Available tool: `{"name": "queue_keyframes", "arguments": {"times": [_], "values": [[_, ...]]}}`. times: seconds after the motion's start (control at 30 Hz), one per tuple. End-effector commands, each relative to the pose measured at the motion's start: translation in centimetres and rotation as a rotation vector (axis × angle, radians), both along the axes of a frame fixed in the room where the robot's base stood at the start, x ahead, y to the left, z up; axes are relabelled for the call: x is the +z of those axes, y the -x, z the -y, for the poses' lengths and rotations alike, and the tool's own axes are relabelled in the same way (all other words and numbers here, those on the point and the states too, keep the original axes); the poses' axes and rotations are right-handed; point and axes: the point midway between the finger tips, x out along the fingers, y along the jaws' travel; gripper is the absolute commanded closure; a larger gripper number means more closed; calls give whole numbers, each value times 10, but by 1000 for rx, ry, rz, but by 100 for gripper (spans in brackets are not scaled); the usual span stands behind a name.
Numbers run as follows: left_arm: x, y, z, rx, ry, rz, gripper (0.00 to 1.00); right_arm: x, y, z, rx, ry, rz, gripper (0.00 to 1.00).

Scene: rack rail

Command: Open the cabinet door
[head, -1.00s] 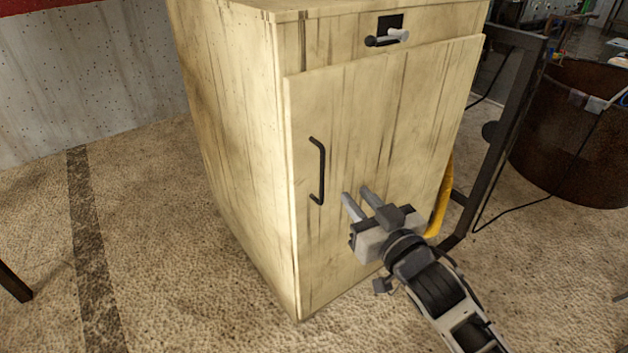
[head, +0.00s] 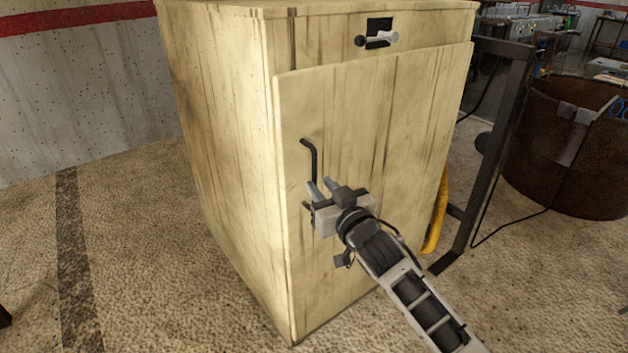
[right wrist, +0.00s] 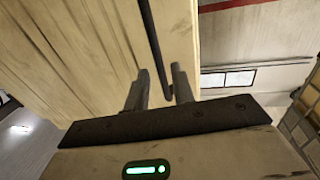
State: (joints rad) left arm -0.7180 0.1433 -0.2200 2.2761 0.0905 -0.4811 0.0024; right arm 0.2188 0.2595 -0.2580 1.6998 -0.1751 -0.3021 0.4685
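The pale wooden cabinet door (head: 385,130) is shut against the cabinet (head: 225,130). A black bar handle (head: 313,160) runs upright near the door's left edge; its lower part is hidden by my right gripper (head: 319,182). The gripper is open, with its fingertips at the handle's lower half. In the right wrist view the handle (right wrist: 151,38) comes down to the gap between the two fingertips (right wrist: 160,68), with no grip on it visible. Whether the fingers touch the bar I cannot tell. My left gripper is out of view.
A small black-and-white latch (head: 378,39) sits on the cabinet above the door. A dark metal frame (head: 492,140) and a rusty barrel (head: 562,165) stand to the right. The floor (head: 135,230) left of the cabinet is clear.

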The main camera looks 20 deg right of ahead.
Motion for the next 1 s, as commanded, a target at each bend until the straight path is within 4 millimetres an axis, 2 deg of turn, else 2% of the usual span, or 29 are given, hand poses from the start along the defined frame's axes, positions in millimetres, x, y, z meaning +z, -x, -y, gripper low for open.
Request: {"name": "queue_keyframes", "arguments": {"times": [0.1,0.3,0.63,0.67,0.73,0.77,1.0], "values": [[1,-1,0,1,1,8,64,0,-21,-3,0,1,0,75],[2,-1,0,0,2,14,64,0,-40,-6,0,1,0,75],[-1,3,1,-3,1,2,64,0,-43,-7,1,0,-1,75],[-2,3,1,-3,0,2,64,0,-43,-7,0,0,-1,78],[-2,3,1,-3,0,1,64,0,-43,-7,0,0,-1,97],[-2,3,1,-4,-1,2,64,0,-43,-7,0,0,-1,100],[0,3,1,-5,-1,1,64,0,-40,-7,8,1,-1,100]]}}
